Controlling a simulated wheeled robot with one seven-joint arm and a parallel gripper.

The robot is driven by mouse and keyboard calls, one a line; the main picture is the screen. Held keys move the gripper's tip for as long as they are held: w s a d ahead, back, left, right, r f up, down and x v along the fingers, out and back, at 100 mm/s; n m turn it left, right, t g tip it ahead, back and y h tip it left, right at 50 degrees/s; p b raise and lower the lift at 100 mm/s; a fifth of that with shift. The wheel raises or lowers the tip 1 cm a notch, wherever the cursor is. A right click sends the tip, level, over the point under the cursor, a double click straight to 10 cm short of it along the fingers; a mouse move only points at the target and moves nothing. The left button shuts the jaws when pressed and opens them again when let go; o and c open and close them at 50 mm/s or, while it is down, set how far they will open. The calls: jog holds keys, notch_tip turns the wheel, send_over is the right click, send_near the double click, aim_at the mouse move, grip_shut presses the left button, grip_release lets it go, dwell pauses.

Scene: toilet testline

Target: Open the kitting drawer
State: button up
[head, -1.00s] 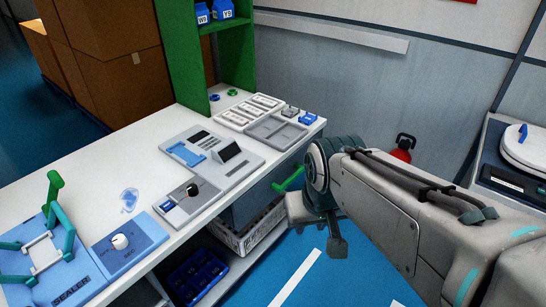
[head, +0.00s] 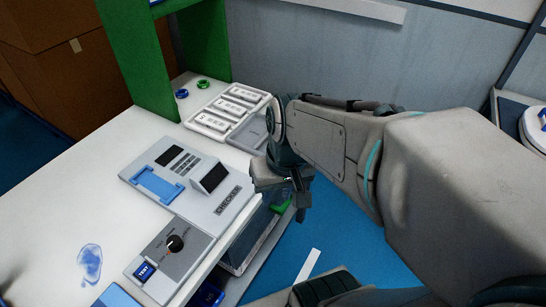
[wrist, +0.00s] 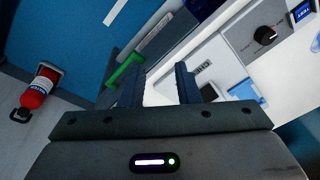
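The kitting drawer (head: 256,226) is a dark grey unit under the right end of the white worktop, partly hidden by my arm and the table edge. Its green handle (head: 284,207) shows just beside my gripper (head: 300,207) in the head view. In the wrist view, the green handle (wrist: 124,73) lies just left of the left finger of my gripper (wrist: 158,72), outside the gap between the fingers. My fingers are apart and nothing shows held between them. The drawer looks closed, though much of its front is hidden.
The white worktop (head: 60,215) carries a checker device (head: 205,195), a dial panel (head: 172,258) and white trays (head: 228,108). A green shelf frame (head: 150,70) stands behind. A red extinguisher (wrist: 38,90) is at the wall. Blue floor (head: 345,235) is open right of the table.

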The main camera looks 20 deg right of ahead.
jog(key=w+d+f+m+y+b, duration=0.2)
jog(key=f+y+b, duration=0.2)
jog(key=f, duration=0.4)
jog(key=w+d+f+m+y+b, duration=0.1)
jog(key=w+d+f+y+b, duration=0.2)
jog(key=f, duration=0.4)
jog(key=w+d+f+m+t+y+b, duration=0.2)
jog(key=d+f+m+t+b, duration=0.5)
jog(key=d+f+t, duration=0.6)
jog(key=w+a+f, duration=0.1)
jog(key=w, duration=0.2)
jog(key=w+a+f+g, duration=0.1)
jog(key=w+a, duration=0.1)
jog(key=w, duration=0.2)
jog(key=w+a+f+g, duration=0.1)
jog(key=w+a, duration=0.1)
jog(key=w, duration=0.1)
jog(key=shift+w+a+f, duration=0.2)
jog(key=shift+w+f, duration=0.1)
jog(key=shift+w, duration=0.1)
grip_shut()
